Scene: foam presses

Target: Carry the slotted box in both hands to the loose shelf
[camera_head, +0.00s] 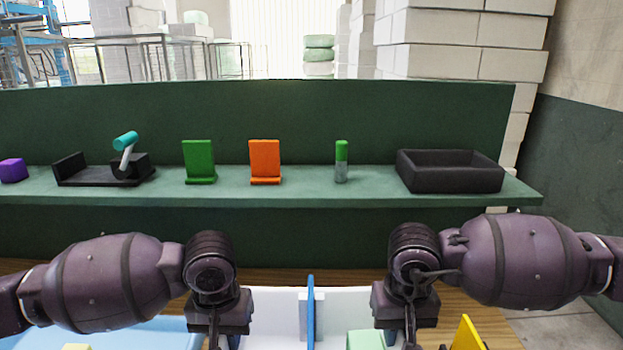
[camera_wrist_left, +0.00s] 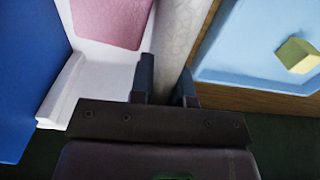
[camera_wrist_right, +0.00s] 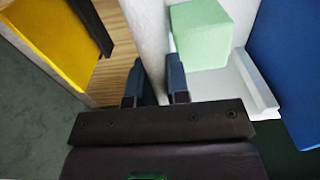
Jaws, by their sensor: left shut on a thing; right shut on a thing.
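The slotted box (camera_head: 275,305) is white with an upright blue divider (camera_head: 310,308) in its middle. It shows at the bottom of the head view, cut off by the frame edge. My left gripper (camera_wrist_left: 165,84) is shut on the box's left wall (camera_wrist_left: 181,30). My right gripper (camera_wrist_right: 155,80) is shut on its right wall (camera_wrist_right: 150,35). Inside the box are a pink block (camera_wrist_left: 110,20) on the left and a pale green block (camera_wrist_right: 200,35) on the right. I cannot tell which surface is the loose shelf.
A green ledge (camera_head: 370,188) ahead carries a purple block (camera_head: 13,170), a black clamp-like fixture (camera_head: 100,175), green (camera_head: 199,160) and orange (camera_head: 264,160) stands, a green-capped cylinder (camera_head: 341,162) and a black tray (camera_head: 450,182). A blue tray (camera_head: 140,335) and a yellow piece (camera_head: 467,335) flank the box.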

